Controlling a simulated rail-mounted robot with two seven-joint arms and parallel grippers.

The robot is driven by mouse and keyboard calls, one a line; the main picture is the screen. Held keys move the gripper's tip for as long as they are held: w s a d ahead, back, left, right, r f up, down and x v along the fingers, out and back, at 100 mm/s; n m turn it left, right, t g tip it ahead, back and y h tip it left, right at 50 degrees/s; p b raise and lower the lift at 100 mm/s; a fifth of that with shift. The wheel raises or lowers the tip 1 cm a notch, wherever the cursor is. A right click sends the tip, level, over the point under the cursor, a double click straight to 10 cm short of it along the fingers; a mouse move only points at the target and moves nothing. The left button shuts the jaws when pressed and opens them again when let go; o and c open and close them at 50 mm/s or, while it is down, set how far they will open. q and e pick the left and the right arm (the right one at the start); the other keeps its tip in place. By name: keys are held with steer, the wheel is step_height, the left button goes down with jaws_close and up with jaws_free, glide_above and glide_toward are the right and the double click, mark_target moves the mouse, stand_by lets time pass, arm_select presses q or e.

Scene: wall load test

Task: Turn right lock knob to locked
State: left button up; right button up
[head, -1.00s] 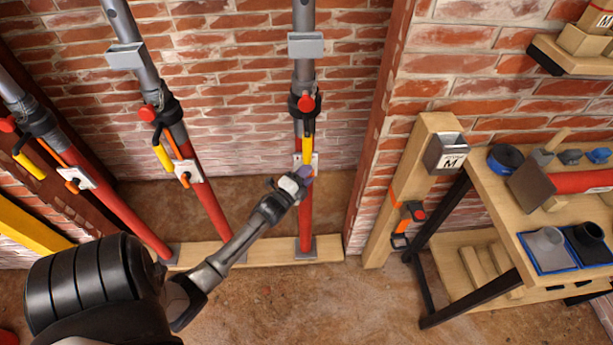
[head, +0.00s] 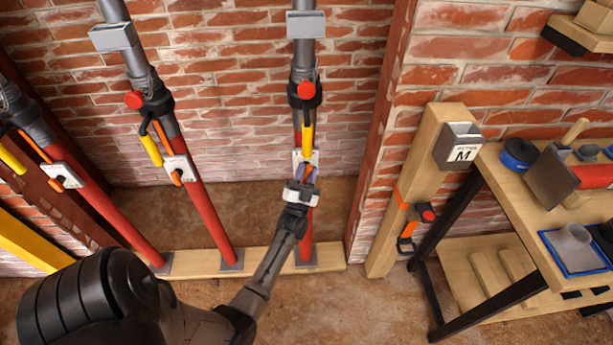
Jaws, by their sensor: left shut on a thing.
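The right prop (head: 305,225) is a red and grey post standing upright against the brick wall. It carries a white lock plate (head: 315,157) below a yellow handle (head: 308,138). My left gripper (head: 306,173) is at the lower part of this plate, shut on the lock knob. The fingers cover most of the knob, so its angle cannot be told. The middle prop has a white plate with an orange knob (head: 177,177), and the left prop has a similar orange knob (head: 57,183). My right gripper is not in view.
A red button (head: 306,91) and a grey bracket (head: 306,24) sit higher on the right prop. A wooden post (head: 412,190) with a metal box (head: 458,145) stands to the right, beside a workbench (head: 520,215). Floor in front is clear.

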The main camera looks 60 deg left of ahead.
arm_select(q)
steer(key=n+g+y, duration=0.2)
steer(key=n, duration=0.1)
steer(key=n+g+y+b, duration=0.1)
steer(key=n+g+y, duration=0.1)
steer(key=n, duration=0.1)
steer(key=shift+f+n+y, duration=0.1)
steer(key=shift+n+y, duration=0.3)
steer(key=shift+n+g+y+b, duration=0.55)
steer(key=shift+n+g+y, duration=0.35)
steer(key=shift+n+g, duration=0.85)
steer(key=shift+n+g+y, duration=0.3)
steer(key=shift+n+g, duration=0.15)
steer(key=shift+n, duration=0.2)
steer(key=o, duration=0.8)
steer(key=shift+c, duration=0.2)
steer(key=v, duration=1.3)
steer(key=shift+s+d+f+p, duration=0.15)
steer(key=shift+d+f+p, duration=0.1)
steer(key=shift+p, duration=0.2)
